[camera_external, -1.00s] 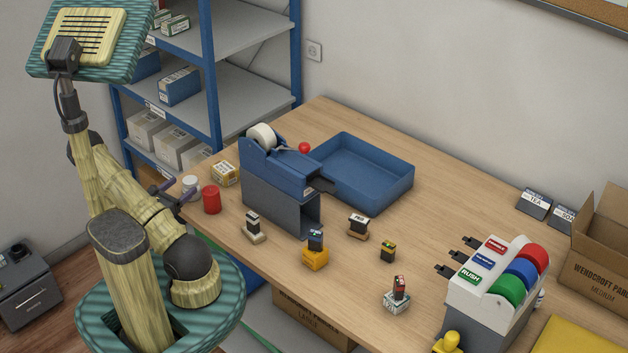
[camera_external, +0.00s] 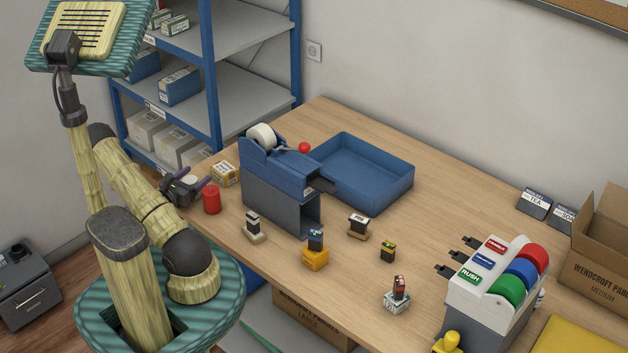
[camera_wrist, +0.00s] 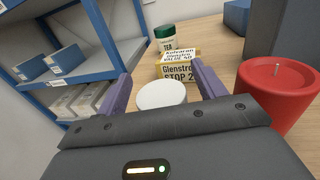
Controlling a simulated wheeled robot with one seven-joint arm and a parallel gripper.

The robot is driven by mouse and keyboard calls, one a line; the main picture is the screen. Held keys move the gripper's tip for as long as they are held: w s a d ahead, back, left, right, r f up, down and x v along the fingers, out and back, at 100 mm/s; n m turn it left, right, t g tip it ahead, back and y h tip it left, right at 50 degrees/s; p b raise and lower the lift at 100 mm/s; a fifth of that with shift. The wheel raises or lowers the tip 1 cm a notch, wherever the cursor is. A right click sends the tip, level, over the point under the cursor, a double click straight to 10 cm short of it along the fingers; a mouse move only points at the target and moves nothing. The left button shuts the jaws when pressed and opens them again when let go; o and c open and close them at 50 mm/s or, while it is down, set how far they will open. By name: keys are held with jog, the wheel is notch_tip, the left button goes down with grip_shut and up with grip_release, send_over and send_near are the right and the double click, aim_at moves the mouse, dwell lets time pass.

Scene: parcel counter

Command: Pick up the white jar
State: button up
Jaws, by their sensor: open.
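The white jar (camera_external: 190,180) stands near the left end of the wooden counter, partly hidden by my gripper (camera_external: 187,188). In the wrist view its round white top (camera_wrist: 163,95) lies between the two purple fingers of my gripper (camera_wrist: 161,76). The fingers are open, one on each side, with gaps visible beside the top. Most of the jar's body is hidden behind the gripper housing.
A red candle (camera_external: 211,200) stands close to the right of the jar, also at right in the wrist view (camera_wrist: 280,95). A yellow-white box (camera_external: 225,173) and a green-lidded container (camera_wrist: 166,40) are behind. Blue shelving (camera_external: 208,80) stands behind the counter.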

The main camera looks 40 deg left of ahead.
aim_at(194, 177)
dwell(0.4)
jog(key=c, duration=1.1)
jog(key=shift+r, duration=0.1)
notch_tip(194, 177, up, 10)
jog(key=shift+f+b, duration=0.1)
jog(key=shift+b, duration=0.25)
